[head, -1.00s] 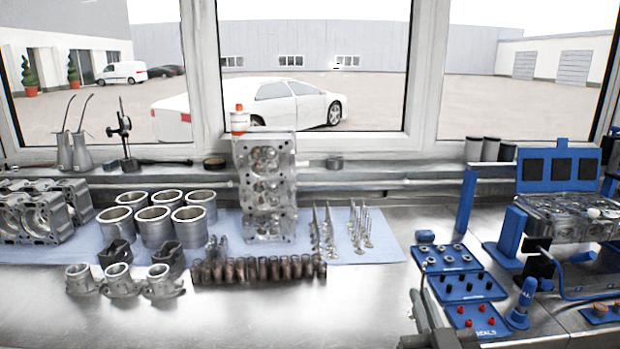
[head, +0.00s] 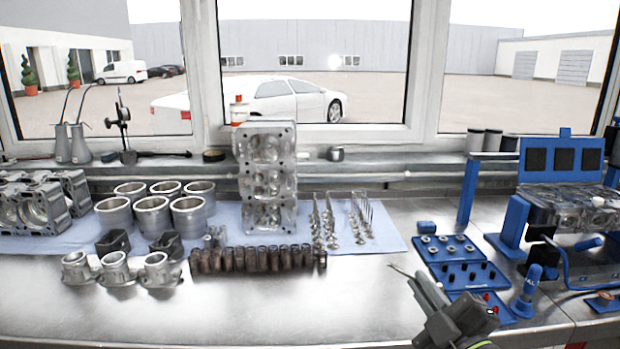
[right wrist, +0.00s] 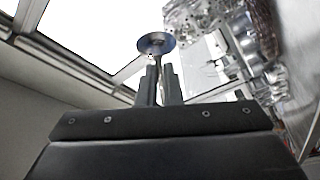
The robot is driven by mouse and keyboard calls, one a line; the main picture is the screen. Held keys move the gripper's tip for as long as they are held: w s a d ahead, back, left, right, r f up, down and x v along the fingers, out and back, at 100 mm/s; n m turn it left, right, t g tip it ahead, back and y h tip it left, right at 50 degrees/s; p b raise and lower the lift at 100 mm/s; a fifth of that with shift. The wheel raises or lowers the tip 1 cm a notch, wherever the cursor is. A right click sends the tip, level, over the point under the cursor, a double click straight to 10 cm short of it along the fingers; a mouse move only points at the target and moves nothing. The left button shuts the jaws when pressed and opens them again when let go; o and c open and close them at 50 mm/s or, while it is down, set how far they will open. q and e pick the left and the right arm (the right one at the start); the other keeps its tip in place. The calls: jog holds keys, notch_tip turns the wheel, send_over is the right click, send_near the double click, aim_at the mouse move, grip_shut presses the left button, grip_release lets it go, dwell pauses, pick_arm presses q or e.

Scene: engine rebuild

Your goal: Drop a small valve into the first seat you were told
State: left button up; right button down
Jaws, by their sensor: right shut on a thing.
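My right gripper (head: 424,290) is at the lower right in the head view, above the bare steel bench and left of the blue trays. It is shut on a valve (right wrist: 155,43), whose round head stands out past the fingers in the right wrist view. Other valves (head: 360,222) stand in rows on the blue cloth. My left gripper is out of view.
A blue post (head: 468,193) rises behind the trays. Another cylinder head (head: 266,180) stands upright on the cloth. The front middle of the bench is clear.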

jog(key=n+g, duration=0.1)
jog(key=n, duration=0.2)
jog(key=n+g, duration=0.1)
jog(key=n, duration=0.3)
jog(key=shift+n, duration=0.3)
jog(key=shift+w+d+f+m+t+h, duration=0.15)
jog(key=shift+d+f+m+h, duration=0.25)
jog(key=shift+m+h, duration=0.4)
jog(key=shift+d+f+m+t+h, duration=0.1)
jog(key=shift+d+f+m+h, duration=0.3)
jog(key=shift+h, duration=0.75)
jog(key=shift+w+d+f+m+t+h, duration=0.15)
jog(key=shift+d+f+m+h, duration=0.25)
jog(key=shift+m+h, duration=0.45)
